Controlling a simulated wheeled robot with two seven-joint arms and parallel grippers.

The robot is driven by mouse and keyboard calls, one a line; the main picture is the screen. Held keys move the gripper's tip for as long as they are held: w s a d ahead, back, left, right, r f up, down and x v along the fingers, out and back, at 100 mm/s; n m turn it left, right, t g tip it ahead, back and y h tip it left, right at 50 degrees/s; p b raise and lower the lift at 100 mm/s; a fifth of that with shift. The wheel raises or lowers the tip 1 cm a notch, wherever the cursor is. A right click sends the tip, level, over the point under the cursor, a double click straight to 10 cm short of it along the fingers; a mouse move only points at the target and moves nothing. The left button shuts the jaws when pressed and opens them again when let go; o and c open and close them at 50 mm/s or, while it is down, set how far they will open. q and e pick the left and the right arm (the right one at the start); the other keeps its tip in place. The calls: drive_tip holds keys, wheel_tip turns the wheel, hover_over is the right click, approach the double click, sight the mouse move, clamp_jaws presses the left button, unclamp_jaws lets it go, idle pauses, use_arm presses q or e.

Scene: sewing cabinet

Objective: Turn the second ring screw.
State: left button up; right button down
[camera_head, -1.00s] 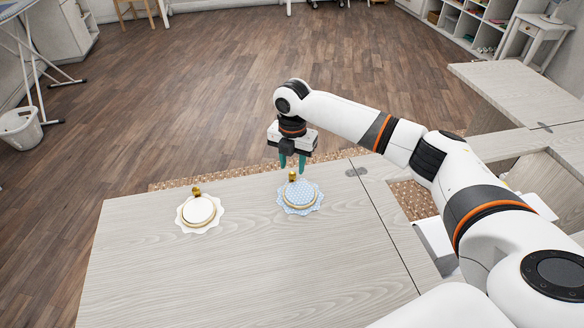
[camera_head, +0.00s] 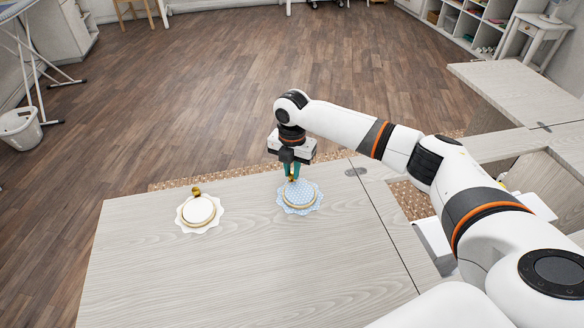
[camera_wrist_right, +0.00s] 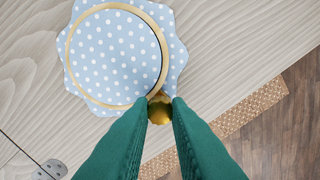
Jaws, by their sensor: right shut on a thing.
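An embroidery hoop with blue polka-dot cloth (camera_head: 300,196) lies on the cabinet top, and it fills the upper left of the wrist view (camera_wrist_right: 112,55). Its brass ring screw (camera_wrist_right: 159,108) sits at the hoop's edge. My right gripper (camera_head: 292,176) points down at the far side of this hoop. Its green fingertips (camera_wrist_right: 160,103) are shut on the brass screw. A second hoop with white cloth (camera_head: 199,211) lies to the left, with its own brass screw (camera_head: 196,191) on its far side. My left gripper is not in view.
The pale wood cabinet top (camera_head: 240,265) is clear in front of both hoops. A hinge (camera_head: 356,172) and a seam lie right of the blue hoop. A patterned brown strip (camera_head: 215,178) runs along the far edge, with wooden floor beyond.

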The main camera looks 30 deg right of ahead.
drive_tip(key=shift+r+m+p, duration=0.15)
drive_tip(key=shift+m+p, duration=0.15)
drive_tip(key=shift+p, duration=0.25)
drive_tip(key=m+p, duration=0.6)
drive_tip(key=p, duration=0.2)
drive_tip(key=shift+r, duration=0.1)
drive_tip(key=m+p, duration=0.3)
drive_tip(key=m, duration=0.2)
drive_tip(key=shift+p, duration=0.4)
drive_tip(key=m+p, duration=0.3)
drive_tip(key=m, duration=0.1)
drive_tip(key=shift+a, duration=0.1)
drive_tip(key=m+p, duration=0.2)
drive_tip(key=m, duration=0.3)
drive_tip(key=m+p, duration=0.2)
drive_tip(key=m, duration=0.3)
drive_tip(key=m+p, duration=0.1)
drive_tip(key=m, duration=0.4)
drive_tip(key=m+p, duration=0.1)
drive_tip(key=m, duration=0.4)
drive_tip(key=shift+f, duration=0.2)
